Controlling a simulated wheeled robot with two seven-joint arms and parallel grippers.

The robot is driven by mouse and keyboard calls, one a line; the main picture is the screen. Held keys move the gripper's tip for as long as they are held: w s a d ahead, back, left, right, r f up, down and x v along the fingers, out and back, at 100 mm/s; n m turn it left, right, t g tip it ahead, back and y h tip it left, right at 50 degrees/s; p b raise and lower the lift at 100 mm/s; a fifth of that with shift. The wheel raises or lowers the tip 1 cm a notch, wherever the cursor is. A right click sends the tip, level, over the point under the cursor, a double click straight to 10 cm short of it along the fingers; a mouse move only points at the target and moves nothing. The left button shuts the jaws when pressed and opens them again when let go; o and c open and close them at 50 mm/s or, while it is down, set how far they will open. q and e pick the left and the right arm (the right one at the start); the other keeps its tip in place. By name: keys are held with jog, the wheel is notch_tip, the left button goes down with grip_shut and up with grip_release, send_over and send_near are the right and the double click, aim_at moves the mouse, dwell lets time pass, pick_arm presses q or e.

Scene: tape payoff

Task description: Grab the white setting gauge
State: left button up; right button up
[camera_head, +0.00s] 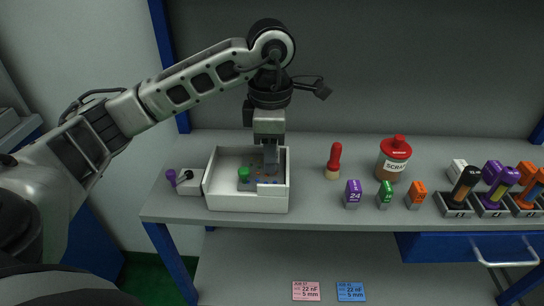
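A small white block (457,169), which looks like the white setting gauge, stands on the bench at the right. My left gripper (270,171) points down into a white open box (248,201) at the left of the bench, far from the white block. Its fingers are seen side-on, so I cannot tell whether they are open or shut, or hold anything. My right gripper is not in view.
Purple (352,194), green (384,195) and orange (415,195) blocks stand along the front. Behind them are a red-topped peg (334,161) and a scrap jar (394,158). Purple (493,188) and orange (528,188) tools stand at the right. A green item (244,174) lies in the box.

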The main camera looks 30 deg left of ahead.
pick_arm(q)
jog(key=shift+f, duration=0.3)
jog(key=c, duration=0.8)
jog(key=shift+r, duration=0.1)
